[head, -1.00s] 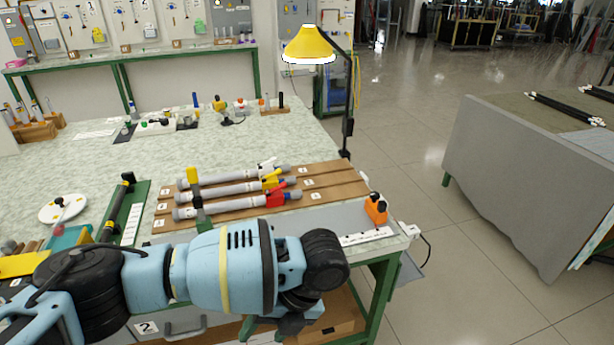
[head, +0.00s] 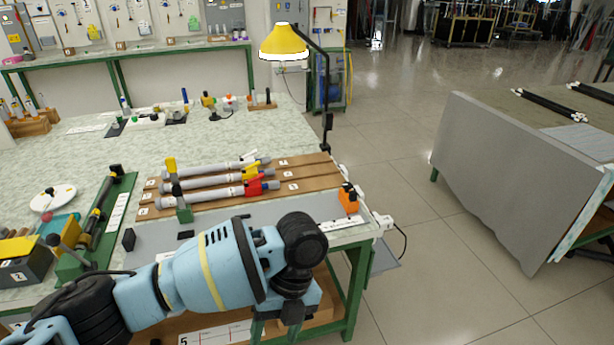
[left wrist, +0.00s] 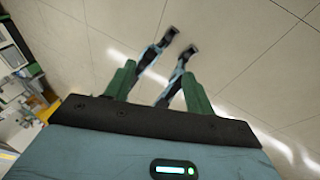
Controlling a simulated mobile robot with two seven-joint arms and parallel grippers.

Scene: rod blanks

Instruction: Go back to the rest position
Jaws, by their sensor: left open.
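My left arm comes in from the lower left in the head view, in front of the workbench's near edge. My left gripper (head: 276,330) hangs at its end by the bench's front, at the bottom of the picture. In the left wrist view the left gripper (left wrist: 159,70) shows its two green fingers apart, with pale floor beyond and nothing held. Several grey rods (head: 215,182) lie on a wooden rack (head: 300,174) on the bench, apart from the gripper. My right gripper is not in view.
The workbench (head: 80,160) holds a green fixture (head: 112,205) at left and an orange block (head: 348,200) near its right corner. A yellow lamp (head: 284,42) stands behind. A grey-draped table (head: 500,170) is at right, with open floor (head: 400,190) between.

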